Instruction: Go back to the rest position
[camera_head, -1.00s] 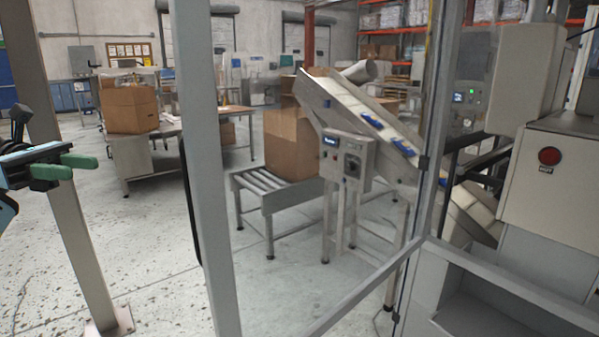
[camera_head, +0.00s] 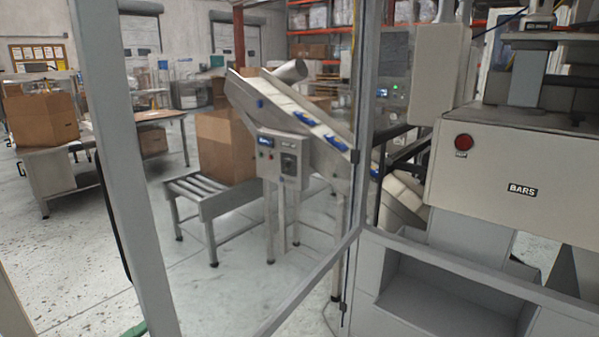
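Only a small green sliver (camera_head: 134,330) shows at the bottom edge, left of centre. It matches the green fingers of my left gripper, but the rest is out of the picture, so its opening cannot be judged. My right gripper is not in view. No object is seen held.
A grey frame post (camera_head: 128,170) stands close in front on the left. A grey machine marked BARS (camera_head: 490,175) with a red button and an open bin (camera_head: 450,300) fills the right. Beyond are an inclined conveyor (camera_head: 300,115), a roller table (camera_head: 212,200) and cardboard boxes (camera_head: 225,145).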

